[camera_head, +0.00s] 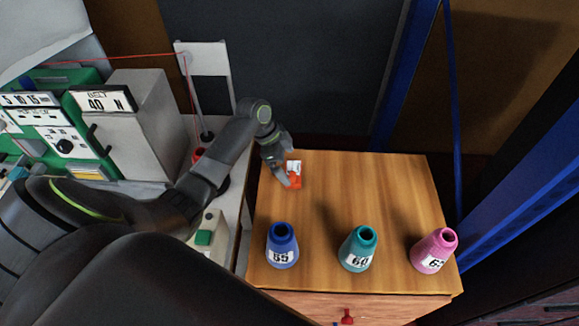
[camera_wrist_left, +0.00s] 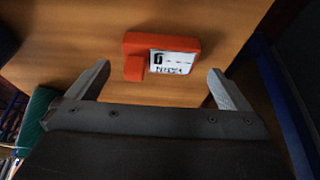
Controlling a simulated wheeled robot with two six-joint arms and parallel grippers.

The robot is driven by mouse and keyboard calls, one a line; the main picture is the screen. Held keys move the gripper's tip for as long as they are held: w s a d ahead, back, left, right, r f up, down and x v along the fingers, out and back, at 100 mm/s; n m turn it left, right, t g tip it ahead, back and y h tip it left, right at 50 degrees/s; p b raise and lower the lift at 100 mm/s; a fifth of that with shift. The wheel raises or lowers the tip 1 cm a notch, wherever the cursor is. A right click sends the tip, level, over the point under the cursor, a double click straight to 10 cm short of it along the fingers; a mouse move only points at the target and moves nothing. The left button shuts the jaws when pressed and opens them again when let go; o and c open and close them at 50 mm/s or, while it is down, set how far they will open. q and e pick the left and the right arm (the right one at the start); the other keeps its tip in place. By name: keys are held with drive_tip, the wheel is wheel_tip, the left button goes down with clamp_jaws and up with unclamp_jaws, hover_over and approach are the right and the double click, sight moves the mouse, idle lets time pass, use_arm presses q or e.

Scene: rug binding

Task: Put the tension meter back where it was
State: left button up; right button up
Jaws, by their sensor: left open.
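The tension meter (camera_wrist_left: 135,55) is a small orange-red block with a white label. In the left wrist view it lies on the wooden top, just beyond and between my open left fingertips (camera_wrist_left: 158,78). The fingers appear apart from it on both sides. In the head view the meter (camera_head: 296,183) shows partly behind my left gripper (camera_head: 284,166), near the back left of the wooden cabinet top (camera_head: 365,190). My right gripper is not in view.
Blue (camera_head: 282,246), teal (camera_head: 358,249) and pink (camera_head: 433,250) numbered cones stand along the cabinet's front edge. A green and grey machine (camera_head: 140,120) stands at left with a red thread above. A blue post (camera_head: 520,180) rises at right. The cabinet's middle is clear.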

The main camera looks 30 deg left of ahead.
use_arm(q)
drive_tip(key=b+v, duration=0.1)
drive_tip(key=v, duration=0.8)
